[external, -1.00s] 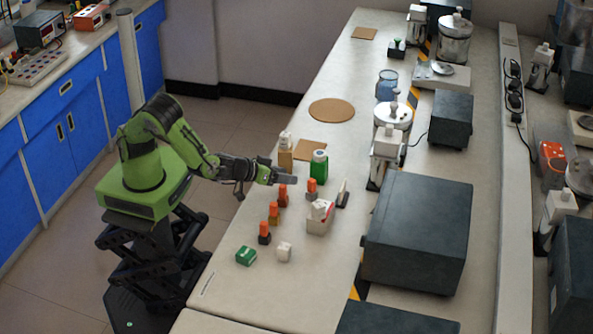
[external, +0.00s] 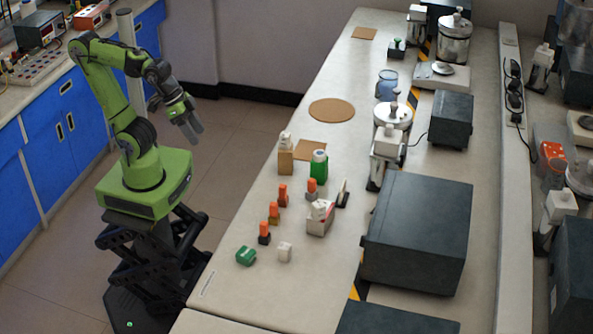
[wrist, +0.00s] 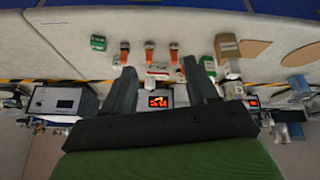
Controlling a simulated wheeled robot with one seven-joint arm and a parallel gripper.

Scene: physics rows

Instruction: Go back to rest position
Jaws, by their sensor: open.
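My gripper (external: 190,125) is raised and folded back near my green base, to the left of the bench and clear of it. Its two fingers point down and hold nothing. In the wrist view my gripper (wrist: 164,92) shows two dark fingers spread apart with a gap between them. The long white bench (external: 235,240) is to its right, with several orange-topped items on it, one of them an orange-and-dark piece (external: 264,233).
Blue cabinets (external: 75,130) stand behind my arm at left. The floor between is clear.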

